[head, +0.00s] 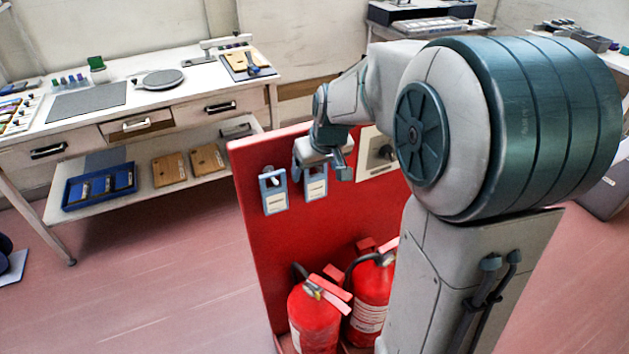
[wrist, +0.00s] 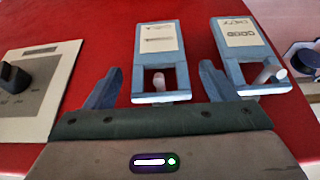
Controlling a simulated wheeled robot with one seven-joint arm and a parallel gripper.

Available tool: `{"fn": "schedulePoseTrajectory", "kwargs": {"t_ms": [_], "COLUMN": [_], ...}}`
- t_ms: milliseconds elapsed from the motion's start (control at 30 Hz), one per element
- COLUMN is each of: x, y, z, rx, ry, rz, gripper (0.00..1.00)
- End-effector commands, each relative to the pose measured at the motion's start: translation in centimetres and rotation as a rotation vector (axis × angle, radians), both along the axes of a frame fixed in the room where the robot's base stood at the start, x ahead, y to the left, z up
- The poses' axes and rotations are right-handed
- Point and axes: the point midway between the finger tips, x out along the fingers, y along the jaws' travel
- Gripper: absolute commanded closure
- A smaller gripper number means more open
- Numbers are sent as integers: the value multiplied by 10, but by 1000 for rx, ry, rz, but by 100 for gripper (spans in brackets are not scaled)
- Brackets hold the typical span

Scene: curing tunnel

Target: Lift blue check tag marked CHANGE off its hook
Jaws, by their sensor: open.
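Two blue tags hang side by side on pegs on a red panel. One blue tag (wrist: 160,70) lies between my open fingers in the wrist view, with its peg (wrist: 158,82) through the slot; it also shows as the right-hand tag in the head view (head: 316,187). The other blue tag (wrist: 248,55) is outside my fingers, on the left in the head view (head: 273,191). Both have white labels whose print I cannot read surely, so I cannot tell which says CHANGE. My gripper (wrist: 161,66), also in the head view (head: 323,160), is open, with a clear gap on each side of the tag.
A beige plate with a dark knob (wrist: 15,80) is beside the tag on the red panel (head: 265,240). Red fire extinguishers (head: 315,320) stand below. A white workbench (head: 130,105) with drawers stands to the left. The pink floor (head: 150,270) left of the panel is clear.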

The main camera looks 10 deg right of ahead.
Motion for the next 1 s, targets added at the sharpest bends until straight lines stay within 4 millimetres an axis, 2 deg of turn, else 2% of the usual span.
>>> {"fn": "schedulePoseTrajectory", "kwargs": {"t_ms": [200,267,400,433,767,933,1000], "x": [0,0,0,0,0,1,-7], "y": [0,0,0,0,0,0,-1], "z": [-1,-1,-1,-1,2,15,14], "rx": [0,0,0,0,0,-1,-1], "ry": [0,0,0,0,-1,-4,-1], "rz": [0,0,0,0,1,1,0], "gripper": [22,36,75,80,80,80,80]}}
